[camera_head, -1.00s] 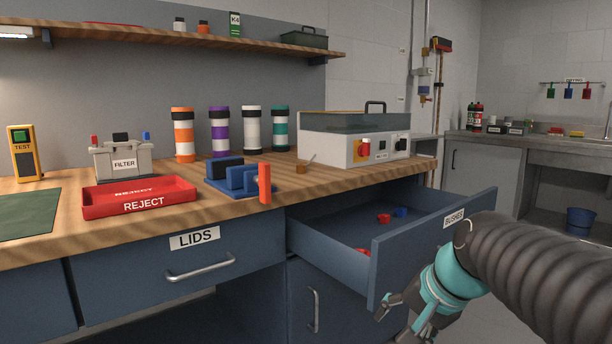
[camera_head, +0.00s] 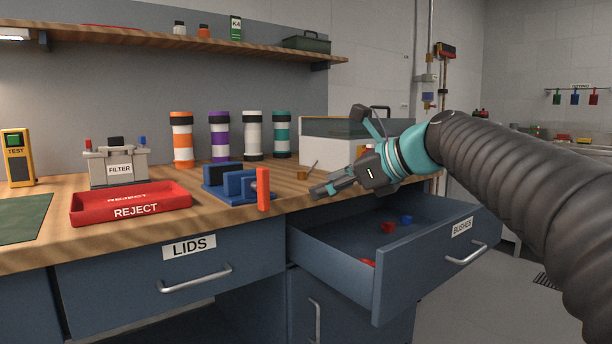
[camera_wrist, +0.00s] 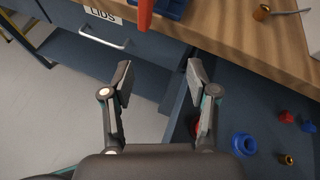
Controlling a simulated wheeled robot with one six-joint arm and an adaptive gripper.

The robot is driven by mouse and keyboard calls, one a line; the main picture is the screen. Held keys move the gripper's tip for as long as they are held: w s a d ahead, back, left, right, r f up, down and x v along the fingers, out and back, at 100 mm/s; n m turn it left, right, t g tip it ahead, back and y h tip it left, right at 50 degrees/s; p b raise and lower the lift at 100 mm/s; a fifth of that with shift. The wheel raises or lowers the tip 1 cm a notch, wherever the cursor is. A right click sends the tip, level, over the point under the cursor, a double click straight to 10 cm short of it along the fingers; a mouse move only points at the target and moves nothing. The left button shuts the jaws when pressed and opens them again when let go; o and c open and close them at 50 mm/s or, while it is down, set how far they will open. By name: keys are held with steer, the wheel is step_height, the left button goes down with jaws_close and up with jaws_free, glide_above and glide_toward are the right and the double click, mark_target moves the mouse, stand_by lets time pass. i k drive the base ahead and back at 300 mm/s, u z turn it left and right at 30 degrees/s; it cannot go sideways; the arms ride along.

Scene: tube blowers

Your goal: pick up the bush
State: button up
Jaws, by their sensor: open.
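The open drawer labelled BUSHES (camera_head: 420,271) holds small bushes. In the head view I see a red bush (camera_head: 387,227), a blue bush (camera_head: 406,219) and another red one (camera_head: 368,262) near the front. The wrist view shows a blue bush with a hole (camera_wrist: 244,145), a brass bush (camera_wrist: 287,160) and a red bush (camera_wrist: 286,117) in the drawer. My gripper (camera_head: 322,189) is open and empty, above the drawer's back left and beside the bench edge.
A blue fixture (camera_head: 235,190) with an upright orange piece (camera_head: 263,189) stands near the bench edge. Left of it is a red REJECT tray (camera_head: 130,208). Striped tubes (camera_head: 219,136) and a white machine (camera_head: 333,150) stand behind. The LIDS drawer (camera_head: 170,277) is shut.

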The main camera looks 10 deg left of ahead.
mark_target(301, 174)
steer(key=i, duration=0.9)
